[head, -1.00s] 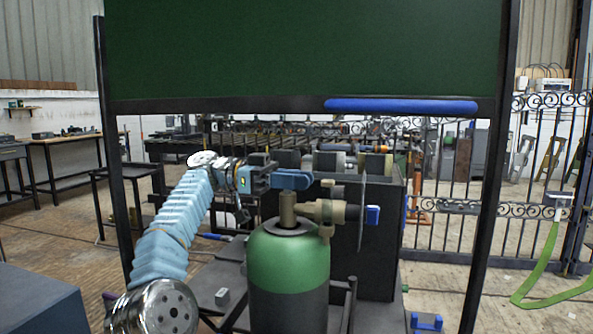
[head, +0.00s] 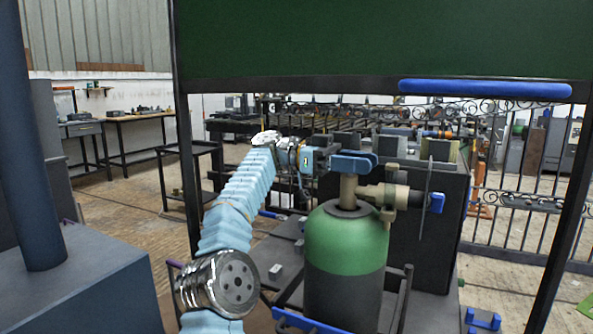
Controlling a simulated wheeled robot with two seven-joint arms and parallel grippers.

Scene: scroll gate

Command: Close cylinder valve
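The green-topped gas cylinder (head: 345,239) stands upright right of centre, with a brass-coloured valve (head: 348,191) on its top. A blue piece (head: 353,164), which looks like the valve handle, sits at the top of the valve stem. My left gripper (head: 330,160) reaches in from the left at the height of this blue piece and overlaps it in the picture. Its fingertips are too small and hidden to show whether they are open, or shut on the handle. A fitting with a blue knob (head: 437,203) extends right from the valve. My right gripper is out of view.
A dark cabinet (head: 450,230) stands behind and right of the cylinder. A dark green board (head: 390,40) with a blue bar (head: 485,89) hangs above, between dark posts. A blue-grey block with a column (head: 75,285) is at the left. Open floor lies at the left.

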